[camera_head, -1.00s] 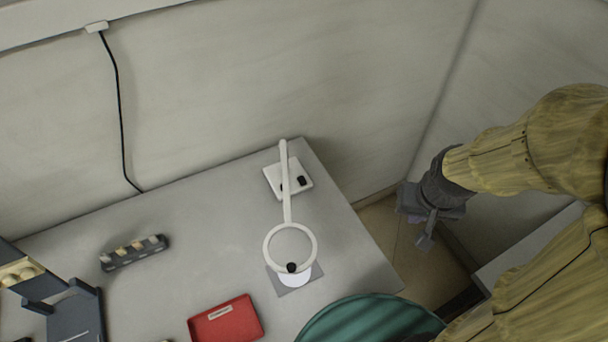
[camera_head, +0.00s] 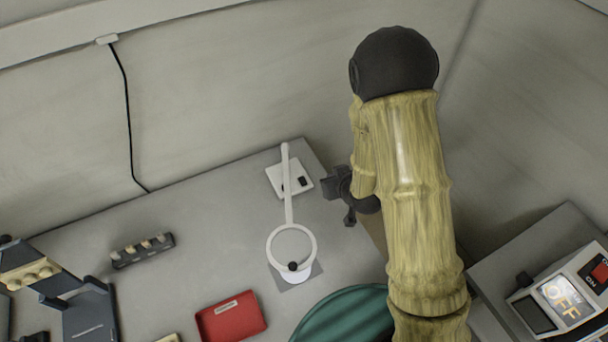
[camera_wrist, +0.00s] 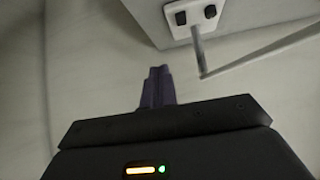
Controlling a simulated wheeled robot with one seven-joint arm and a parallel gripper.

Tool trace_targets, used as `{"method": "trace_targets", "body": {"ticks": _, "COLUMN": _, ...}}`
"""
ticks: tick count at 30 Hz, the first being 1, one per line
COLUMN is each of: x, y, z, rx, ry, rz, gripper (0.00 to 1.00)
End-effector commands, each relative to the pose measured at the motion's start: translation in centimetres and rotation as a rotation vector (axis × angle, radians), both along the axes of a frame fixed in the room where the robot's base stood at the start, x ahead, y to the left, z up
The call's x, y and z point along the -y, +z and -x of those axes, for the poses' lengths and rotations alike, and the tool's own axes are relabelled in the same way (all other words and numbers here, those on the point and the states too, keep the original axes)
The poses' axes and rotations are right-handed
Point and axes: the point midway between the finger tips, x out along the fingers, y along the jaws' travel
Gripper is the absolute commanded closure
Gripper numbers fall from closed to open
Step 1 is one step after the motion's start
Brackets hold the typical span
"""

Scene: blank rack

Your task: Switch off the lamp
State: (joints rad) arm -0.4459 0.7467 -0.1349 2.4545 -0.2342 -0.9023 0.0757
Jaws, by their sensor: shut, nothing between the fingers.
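The white lamp has a ring head (camera_head: 291,246) on a straight arm and a flat white base (camera_head: 276,178) with black buttons or switches. The head shows a black knob at its near edge. A bright white patch lies under it on a grey square; I cannot tell if this is lamp light. In the wrist view the base (camera_wrist: 179,12) is at the top with two black switches, beyond and right of my fingers. My gripper (camera_head: 349,218) is shut and empty, right of the base, apart from it. Its fingertips (camera_wrist: 160,72) are together in the wrist view.
A red tray (camera_head: 232,318), a dark holder with small pieces (camera_head: 142,250) and a dark stand (camera_head: 88,312) are on the grey table. A green round thing (camera_head: 345,318) is at the front. A device reading OFF (camera_head: 562,298) stands at right. Walls are behind.

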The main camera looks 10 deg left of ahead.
Motion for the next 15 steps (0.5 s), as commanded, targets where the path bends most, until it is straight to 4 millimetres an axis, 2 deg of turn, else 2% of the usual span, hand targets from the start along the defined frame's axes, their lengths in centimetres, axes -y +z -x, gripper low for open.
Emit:
{"method": "trace_targets", "body": {"ticks": 1, "x": -1.3, "y": -0.5, "z": 0.3, "rx": 0.019, "ry": 0.040, "rz": -0.016, "gripper": 1.00}}
{"method": "trace_targets", "body": {"ticks": 3, "x": -2.7, "y": -1.0, "z": 0.6, "rx": 0.047, "ry": 0.078, "rz": -0.043, "gripper": 1.00}}
{"method": "trace_targets", "body": {"ticks": 6, "x": -3.8, "y": -1.4, "z": 0.9, "rx": 0.073, "ry": 0.111, "rz": -0.071, "gripper": 1.00}}
{"method": "trace_targets", "body": {"ticks": 15, "x": -4.1, "y": -1.4, "z": 0.9, "rx": 0.083, "ry": 0.118, "rz": -0.081, "gripper": 1.00}}
